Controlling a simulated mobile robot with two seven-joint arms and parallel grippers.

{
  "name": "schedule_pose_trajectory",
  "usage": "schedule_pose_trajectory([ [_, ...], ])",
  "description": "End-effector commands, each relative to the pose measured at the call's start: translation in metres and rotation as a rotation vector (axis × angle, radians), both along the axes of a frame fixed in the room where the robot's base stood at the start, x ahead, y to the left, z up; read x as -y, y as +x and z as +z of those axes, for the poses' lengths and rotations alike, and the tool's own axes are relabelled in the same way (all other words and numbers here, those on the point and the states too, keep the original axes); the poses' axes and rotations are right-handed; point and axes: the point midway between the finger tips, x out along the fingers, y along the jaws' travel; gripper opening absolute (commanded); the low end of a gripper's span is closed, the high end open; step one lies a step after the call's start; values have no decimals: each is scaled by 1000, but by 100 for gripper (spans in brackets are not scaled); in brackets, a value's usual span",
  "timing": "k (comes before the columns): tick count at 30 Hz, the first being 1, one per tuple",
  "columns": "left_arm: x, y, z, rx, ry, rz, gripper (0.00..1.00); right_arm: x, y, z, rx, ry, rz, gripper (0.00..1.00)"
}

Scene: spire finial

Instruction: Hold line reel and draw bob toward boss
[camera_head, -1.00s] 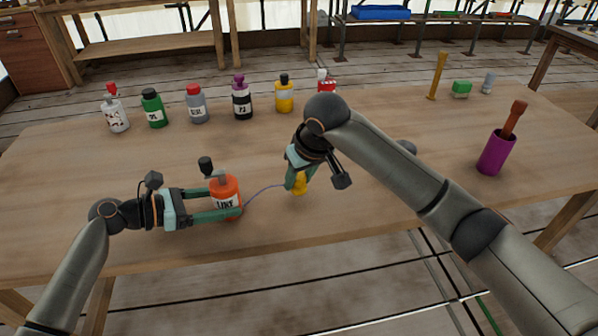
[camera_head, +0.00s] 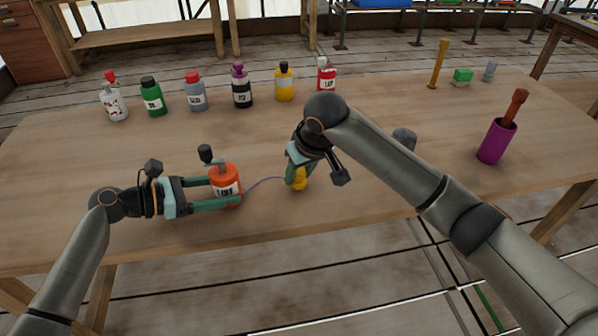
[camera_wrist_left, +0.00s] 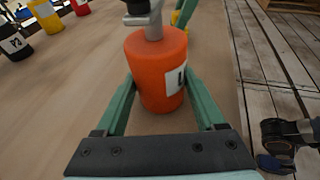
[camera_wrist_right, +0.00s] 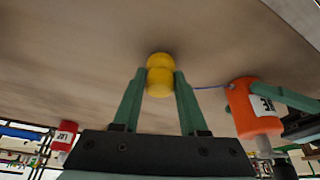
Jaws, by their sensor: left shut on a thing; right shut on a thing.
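The orange line reel (camera_head: 225,180), with a white label and a grey-and-black crank on top, stands near the table's front edge. My left gripper (camera_head: 240,193) is shut around its sides, as the left wrist view (camera_wrist_left: 158,75) also shows. The yellow bob (camera_head: 299,180) is to its right, between the fingers of my right gripper (camera_head: 294,181). The right wrist view shows the rounded bob (camera_wrist_right: 159,76) pinched between the fingertips. A thin bluish line (camera_head: 262,182) joins reel and bob. I cannot tell which thing is the boss.
Several labelled bottles stand along the back, including a green one (camera_head: 153,97) and a red one (camera_head: 326,76). A grey rounded thing (camera_head: 405,138) sits partly behind my right arm. A purple holder (camera_head: 496,142) with a brown handle stands at right.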

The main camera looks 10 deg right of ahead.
Motion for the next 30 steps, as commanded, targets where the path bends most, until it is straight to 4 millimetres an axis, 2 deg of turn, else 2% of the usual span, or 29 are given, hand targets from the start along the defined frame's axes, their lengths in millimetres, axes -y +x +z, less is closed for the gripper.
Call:
schedule_pose_trajectory([
  [30, 0, 0, 0, 0, 0, 0, 40, 50, 2, 0, 0, 1, -2, 0],
])
